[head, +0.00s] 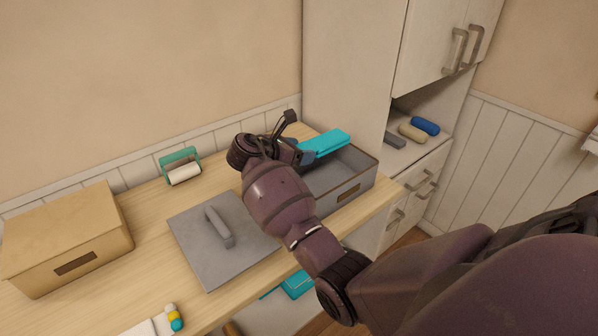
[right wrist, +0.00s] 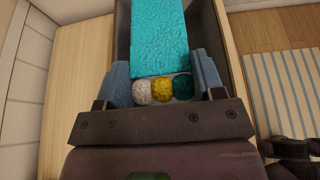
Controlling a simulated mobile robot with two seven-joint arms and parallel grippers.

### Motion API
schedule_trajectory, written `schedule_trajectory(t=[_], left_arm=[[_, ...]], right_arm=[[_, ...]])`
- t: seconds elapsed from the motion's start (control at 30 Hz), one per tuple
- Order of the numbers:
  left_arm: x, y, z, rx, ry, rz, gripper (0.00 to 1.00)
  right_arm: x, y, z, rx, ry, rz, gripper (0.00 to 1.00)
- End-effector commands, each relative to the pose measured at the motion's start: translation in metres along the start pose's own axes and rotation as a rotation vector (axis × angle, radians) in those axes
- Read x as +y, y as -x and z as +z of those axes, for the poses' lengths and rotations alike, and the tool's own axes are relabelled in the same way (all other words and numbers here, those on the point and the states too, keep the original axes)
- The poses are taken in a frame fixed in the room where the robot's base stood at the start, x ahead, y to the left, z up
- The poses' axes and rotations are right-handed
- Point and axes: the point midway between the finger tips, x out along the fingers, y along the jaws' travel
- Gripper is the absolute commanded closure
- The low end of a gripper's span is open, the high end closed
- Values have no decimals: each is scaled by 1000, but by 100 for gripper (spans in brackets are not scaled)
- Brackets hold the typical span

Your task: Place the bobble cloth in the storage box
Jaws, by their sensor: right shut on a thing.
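The turquoise bobble cloth (head: 325,143) is in my right gripper (head: 297,152), over the open grey storage box (head: 368,181) at the right end of the wooden worktop. In the right wrist view the cloth (right wrist: 158,35) stretches away from the fingers, and white, yellow and teal bobbles line its near edge between the blue fingers (right wrist: 164,84). The box walls (right wrist: 122,35) show on both sides of the cloth. I cannot tell if the cloth touches the box floor. My right arm hides part of the box in the head view. My left gripper is out of view.
The grey lid (head: 195,243) lies left of the box. A tan closed box (head: 75,225) stands at the far left, and a green-handled roller (head: 182,168) is near the wall. A white cloth with bobbles (head: 155,325) is at the front edge. A cabinet (head: 350,65) stands at right.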

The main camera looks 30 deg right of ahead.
Motion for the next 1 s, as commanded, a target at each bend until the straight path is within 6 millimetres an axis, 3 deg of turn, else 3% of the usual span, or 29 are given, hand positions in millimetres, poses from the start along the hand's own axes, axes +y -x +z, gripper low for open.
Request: schedule_trajectory(t=[0.1,0.37,0.6,1.0], left_arm=[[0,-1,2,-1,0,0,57],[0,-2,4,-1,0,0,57],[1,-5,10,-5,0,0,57],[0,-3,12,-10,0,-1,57]], right_arm=[[0,-6,-14,0,1,1,66],[0,-12,-28,0,1,0,66],[0,-24,-57,0,2,0,66],[0,-26,-60,0,0,1,66]])
